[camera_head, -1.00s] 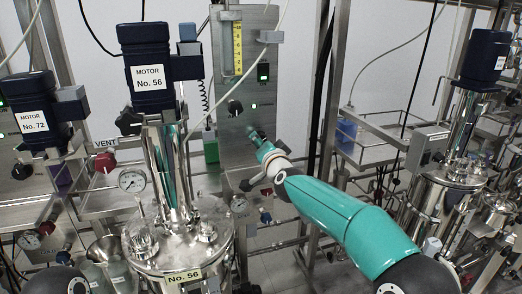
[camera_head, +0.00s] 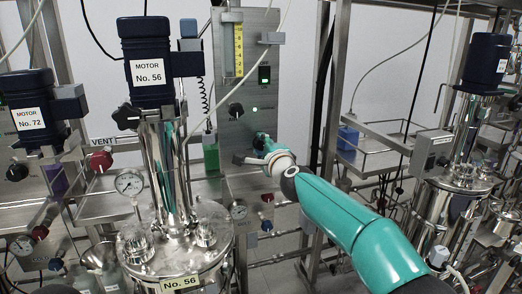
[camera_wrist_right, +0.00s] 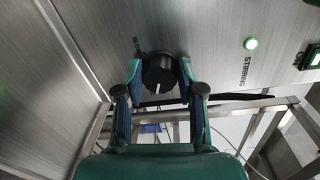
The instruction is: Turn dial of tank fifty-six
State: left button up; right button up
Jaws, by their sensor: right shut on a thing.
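A black dial (camera_wrist_right: 158,72) with a white pointer line sits on a brushed metal panel in the right wrist view. Its line points down in that picture. My right gripper (camera_wrist_right: 158,78) is shut on this dial, one finger on each side. In the head view my right gripper (camera_head: 261,142) is at the control panel (camera_head: 236,128) behind the tank labelled No. 56 (camera_head: 188,268), below a lit white-green lamp. The gripper hides the held dial there. The motor marked No. 56 (camera_head: 147,72) stands above this tank. My left gripper is not in view.
A green lamp (camera_wrist_right: 250,43) beside the word STIRRING and a green-lit switch (camera_wrist_right: 313,57) are right of the dial. Another black knob (camera_head: 236,110) is higher on the panel. Motor No. 72 (camera_head: 29,118) stands left; a pressure gauge (camera_head: 130,183) is near the tank.

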jog(key=shift+w+d+f+m, duration=0.2)
jog(key=shift+f+m, duration=0.1)
jog(key=shift+m, duration=0.5)
jog(key=o, duration=1.1)
jog(key=shift+o, duration=0.2)
jog(key=shift+s, duration=0.1)
jog(key=shift+s+r, duration=0.15)
jog(key=shift+r, duration=0.05)
jog(key=shift+f+v, duration=0.2)
jog(key=shift+v, duration=3.4)
